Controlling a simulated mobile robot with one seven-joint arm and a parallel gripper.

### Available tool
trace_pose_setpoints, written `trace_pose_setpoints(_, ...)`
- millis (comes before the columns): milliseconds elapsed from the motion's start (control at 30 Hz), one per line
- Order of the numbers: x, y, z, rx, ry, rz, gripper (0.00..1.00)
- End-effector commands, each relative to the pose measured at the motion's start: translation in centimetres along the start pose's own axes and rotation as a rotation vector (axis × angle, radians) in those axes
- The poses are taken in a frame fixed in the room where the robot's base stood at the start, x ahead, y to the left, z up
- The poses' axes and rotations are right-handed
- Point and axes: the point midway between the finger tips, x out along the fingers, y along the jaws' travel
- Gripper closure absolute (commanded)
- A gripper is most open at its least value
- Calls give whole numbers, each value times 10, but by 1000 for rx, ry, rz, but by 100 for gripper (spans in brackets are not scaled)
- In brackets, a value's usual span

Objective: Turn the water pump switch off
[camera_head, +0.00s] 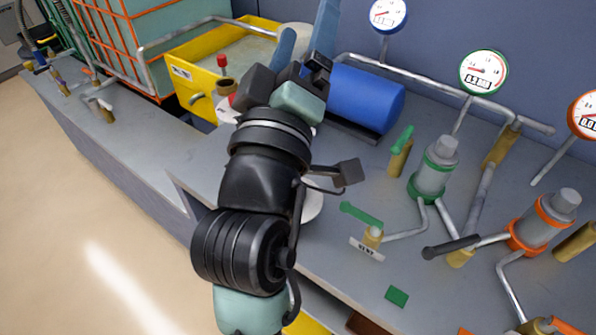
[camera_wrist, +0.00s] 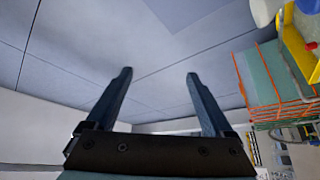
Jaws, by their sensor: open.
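My gripper (camera_head: 304,42) is raised above the back of the bench in the head view, with its blue fingers pointing up and away. In the wrist view my gripper (camera_wrist: 158,76) is open, with nothing between its fingers. A blue cylindrical motor or pump body (camera_head: 366,98) lies on the bench just right of the gripper. A red knob (camera_head: 222,61) stands at the front of a yellow tub (camera_head: 187,82), left of the gripper. I cannot tell which part is the water pump switch; my arm hides part of the bench around the pump.
Gauges, including a green-rimmed one (camera_head: 483,72), stand along the back wall. Green-handled valves (camera_head: 361,214), pipes and an orange-ringed fitting (camera_head: 541,222) crowd the bench at right. An orange-caged tank (camera_head: 110,42) is at back left. The floor (camera_head: 75,220) at left is clear.

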Motion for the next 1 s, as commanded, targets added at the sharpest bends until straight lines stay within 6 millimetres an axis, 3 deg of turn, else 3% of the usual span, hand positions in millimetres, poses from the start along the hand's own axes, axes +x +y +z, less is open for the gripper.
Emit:
trace_pose_setpoints(33,-4,-27,14,-143,-45,-45,14)
trace_pose_setpoints(167,-28,-90,56,-608,-126,-156,14)
trace_pose_setpoints(300,-78,-157,103,-1233,-119,-300,14)
trace_pose_setpoints(400,-116,-190,126,-1636,-51,-371,14)
trace_pose_setpoints(533,-156,-216,145,-2014,56,-410,14)
trace_pose_setpoints(700,-177,-228,154,-2225,130,-413,14)
trace_pose_setpoints(867,-164,-232,158,-2243,131,-409,14)
trace_pose_setpoints(1000,-139,-237,164,-2239,128,-409,14)
